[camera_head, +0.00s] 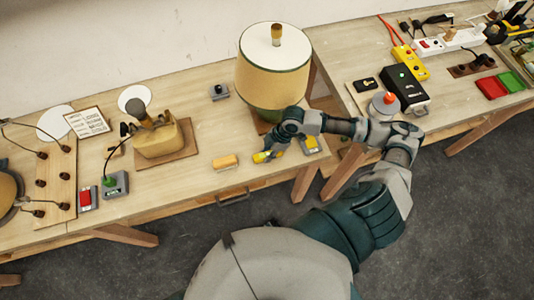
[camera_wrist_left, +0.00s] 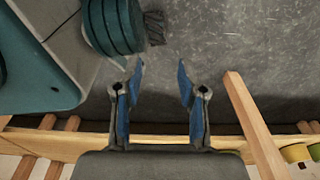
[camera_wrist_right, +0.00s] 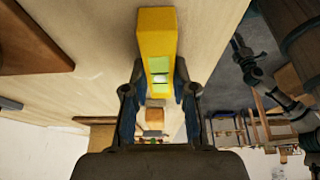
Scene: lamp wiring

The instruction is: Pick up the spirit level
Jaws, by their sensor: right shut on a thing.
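The spirit level is a short yellow block with a green vial window; in the right wrist view the spirit level (camera_wrist_right: 158,35) stands out between my fingers. In the head view the yellow spirit level (camera_head: 261,157) shows just over the table near its front edge. My right gripper (camera_head: 272,152) is shut on it, and the same gripper (camera_wrist_right: 158,95) shows in the right wrist view with a finger on each side. I cannot tell whether the level still touches the table. My left gripper (camera_wrist_left: 160,85) is open and empty in its wrist view, and is out of the head view.
A wooden block (camera_head: 224,162) lies left of the right gripper. A large lamp with a cream shade (camera_head: 272,75) stands behind it. A black box (camera_head: 404,88) and power strips are on the right table.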

